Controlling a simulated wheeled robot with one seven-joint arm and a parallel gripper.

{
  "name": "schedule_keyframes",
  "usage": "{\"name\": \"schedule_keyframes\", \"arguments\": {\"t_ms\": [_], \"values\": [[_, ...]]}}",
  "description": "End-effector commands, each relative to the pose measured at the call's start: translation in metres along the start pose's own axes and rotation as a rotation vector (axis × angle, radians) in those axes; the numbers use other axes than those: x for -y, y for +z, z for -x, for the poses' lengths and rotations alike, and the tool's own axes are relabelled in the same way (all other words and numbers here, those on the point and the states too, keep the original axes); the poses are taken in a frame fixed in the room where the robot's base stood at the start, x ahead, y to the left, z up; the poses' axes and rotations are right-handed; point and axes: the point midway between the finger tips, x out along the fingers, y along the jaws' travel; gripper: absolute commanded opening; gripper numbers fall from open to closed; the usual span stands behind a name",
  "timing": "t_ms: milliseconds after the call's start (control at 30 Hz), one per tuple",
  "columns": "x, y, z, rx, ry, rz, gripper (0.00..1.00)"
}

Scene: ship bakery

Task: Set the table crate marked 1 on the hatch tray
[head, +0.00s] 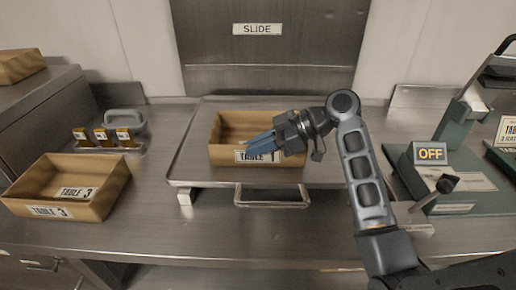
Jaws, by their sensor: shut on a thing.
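A tan wooden crate (221,157) sits on the metal hatch tray (187,165), in the middle of the head view. The fingers cover part of the crate's front and interior. The tray has a handle (271,205) at its front.
A crate marked table 3 (104,204) stands at left on the counter. Behind it are several small yellow-tagged items (102,136). Another crate (20,66) is at far left. A green device reading OFF (430,154) stands at right. The SLIDE hatch (268,60) is behind the tray.

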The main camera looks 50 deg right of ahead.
Motion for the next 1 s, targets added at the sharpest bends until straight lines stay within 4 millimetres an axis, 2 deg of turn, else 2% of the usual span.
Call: {"name": "schedule_keyframes", "arguments": {"t_ms": [133,167,433,767,867,1000], "values": [[0.0,0.0,0.0,0.0,0.0,0.001,0.0],[0.0,0.001,0.0,0.0,0.0,0.0,0.11],[0.0,0.0,0.0,0.0,0.0,0.0,0.36],[-0.001,0.0,0.005,0.0,0.001,0.001,0.36],[-0.001,0.0,0.017,0.0,0.003,0.003,0.36],[-0.001,0.001,0.045,0.0,0.005,0.002,0.36]]}}
